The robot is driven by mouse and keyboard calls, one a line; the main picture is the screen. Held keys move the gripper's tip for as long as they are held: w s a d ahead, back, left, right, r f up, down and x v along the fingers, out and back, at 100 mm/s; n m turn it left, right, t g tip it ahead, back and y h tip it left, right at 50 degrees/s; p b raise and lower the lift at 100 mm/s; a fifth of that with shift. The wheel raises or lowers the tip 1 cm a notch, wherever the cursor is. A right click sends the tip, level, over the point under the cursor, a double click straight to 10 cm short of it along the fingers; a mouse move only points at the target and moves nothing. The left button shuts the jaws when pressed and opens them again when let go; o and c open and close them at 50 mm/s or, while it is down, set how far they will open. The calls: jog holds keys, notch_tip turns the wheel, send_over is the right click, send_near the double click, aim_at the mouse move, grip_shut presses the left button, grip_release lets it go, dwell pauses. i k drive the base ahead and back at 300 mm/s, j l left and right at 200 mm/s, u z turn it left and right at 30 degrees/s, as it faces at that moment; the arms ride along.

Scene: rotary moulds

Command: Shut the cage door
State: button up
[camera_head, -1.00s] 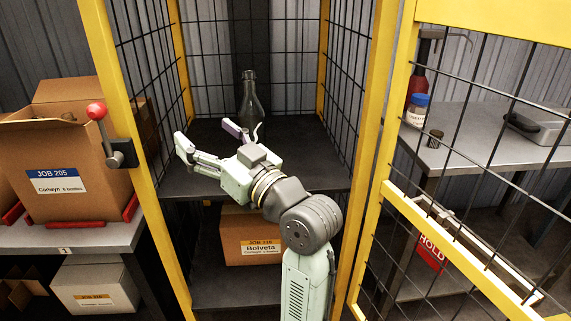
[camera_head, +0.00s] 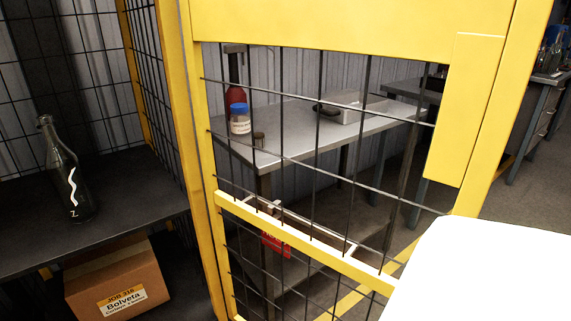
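The cage door (camera_head: 290,240) is a yellow frame with black wire mesh, standing open on the right side of the cage. A flat yellow plate (camera_head: 465,110) sits near its outer edge. The yellow cage post (camera_head: 183,110) stands at the door's inner edge. Inside the cage, a dark glass bottle (camera_head: 66,170) with a white mark stands upright on the black shelf (camera_head: 130,190). A large white shape covers the lower right corner; I cannot tell whether it is part of my arm. My gripper is not in view.
A cardboard box (camera_head: 115,280) labelled Bolveta sits below the shelf. Behind the door mesh, a grey metal table (camera_head: 290,130) holds a blue-lidded jar (camera_head: 240,120) and a red bottle (camera_head: 235,95). Open floor shows at the far right.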

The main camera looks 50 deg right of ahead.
aim_at(490, 48)
jog(key=k+l+u, duration=0.1)
jog(key=k+l, duration=0.45)
jog(key=k, duration=0.25)
jog(key=k+l+u, duration=0.1)
jog(key=l, duration=0.3)
jog(key=k+l, duration=0.1)
jog(key=l, duration=0.25)
jog(key=k+l+u, duration=0.15)
jog(key=l, duration=0.25)
jog(key=i+l, duration=0.1)
jog(key=l, duration=0.35)
jog(key=i+l+u, duration=0.1)
jog(key=l, duration=0.35)
jog(key=k+l+u, duration=0.2)
jog(key=k+l, duration=0.6)
jog(key=i+j, duration=0.1)
jog(key=j, duration=0.2)
jog(key=i+j, duration=0.1)
jog(key=j, duration=0.25)
